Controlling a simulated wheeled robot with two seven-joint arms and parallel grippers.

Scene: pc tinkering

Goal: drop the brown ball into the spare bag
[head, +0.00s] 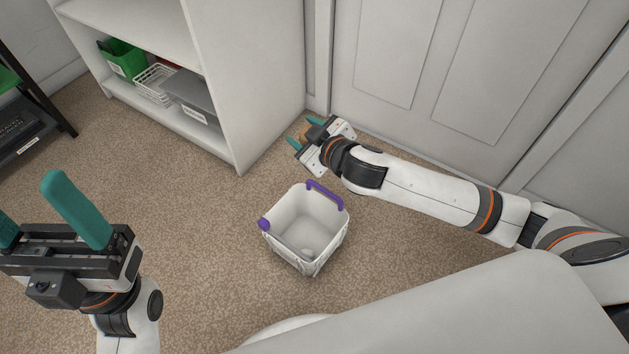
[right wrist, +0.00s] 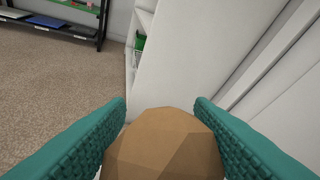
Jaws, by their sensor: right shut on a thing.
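The brown ball (right wrist: 165,148) is faceted and sits between the teal fingers of my right gripper (right wrist: 160,110) in the right wrist view. In the head view my right gripper (head: 302,130) is shut on the ball, near the corner of the white shelf and the wall panels, behind and above the bag. A white open-topped container with purple handles (head: 283,216), apparently the spare bag, stands upright on the carpet at the middle. A pale lump shows at its bottom; I cannot tell what it is. My left gripper (head: 30,212) is open and empty at the left.
A white shelf unit (head: 252,85) stands at the back, holding a green bin (head: 122,60), a white wire basket (head: 153,86) and a grey box (head: 192,97). A black rack (head: 30,122) is at the far left. Carpet around the bag is clear.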

